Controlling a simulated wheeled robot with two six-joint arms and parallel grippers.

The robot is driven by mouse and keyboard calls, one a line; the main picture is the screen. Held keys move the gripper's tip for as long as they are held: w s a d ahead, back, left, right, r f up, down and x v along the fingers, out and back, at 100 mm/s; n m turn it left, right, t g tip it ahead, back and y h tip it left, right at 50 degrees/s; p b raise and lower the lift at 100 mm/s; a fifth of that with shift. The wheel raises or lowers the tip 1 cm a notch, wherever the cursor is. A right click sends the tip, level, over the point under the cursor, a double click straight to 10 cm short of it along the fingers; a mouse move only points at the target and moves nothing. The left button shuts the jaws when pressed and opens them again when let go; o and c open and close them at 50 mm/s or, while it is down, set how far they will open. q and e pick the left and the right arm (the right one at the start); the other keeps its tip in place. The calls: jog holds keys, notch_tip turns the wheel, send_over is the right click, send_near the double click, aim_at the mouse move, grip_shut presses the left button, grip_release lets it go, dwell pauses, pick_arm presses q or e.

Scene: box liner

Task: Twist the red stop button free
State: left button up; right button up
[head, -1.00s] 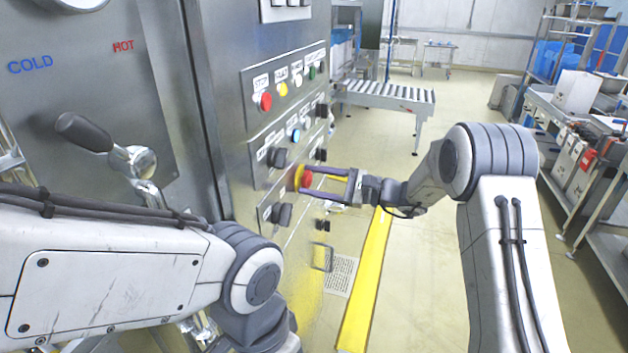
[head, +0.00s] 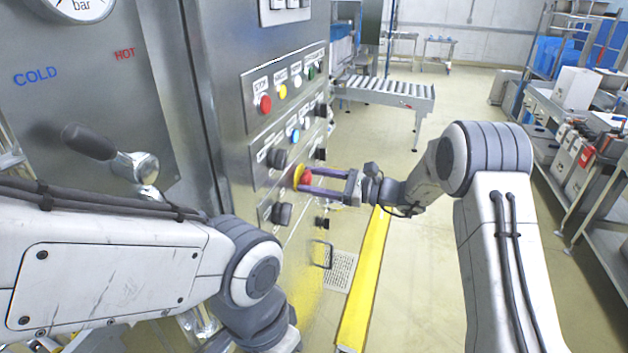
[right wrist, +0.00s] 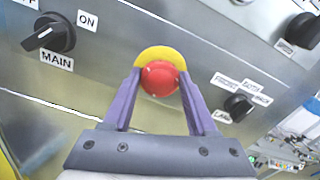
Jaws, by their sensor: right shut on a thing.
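The red mushroom stop button (head: 306,178) with its yellow collar (head: 297,177) sits on the lower part of the steel control panel. In the right wrist view the red button (right wrist: 160,80) fills the space between the purple fingers, with the yellow collar (right wrist: 155,54) behind it. My right gripper (head: 309,179) is shut on the button, one finger on each side; it also shows in the right wrist view (right wrist: 160,84). My left arm crosses the lower left of the head view, and its gripper does not show.
Black rotary knobs (head: 281,213) surround the button, one of them marked MAIN (right wrist: 47,36). A smaller red button (head: 265,104) is higher on the panel. A lever (head: 92,142) stands at the left. A roller conveyor (head: 385,92) is beyond. The yellow-striped floor to the right is open.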

jog(key=o, duration=1.4)
jog(key=shift+a, duration=0.1)
jog(key=b+v, duration=0.3)
jog(key=v, duration=0.7)
jog(key=shift+s+d, duration=0.1)
jog(key=shift+d, duration=0.2)
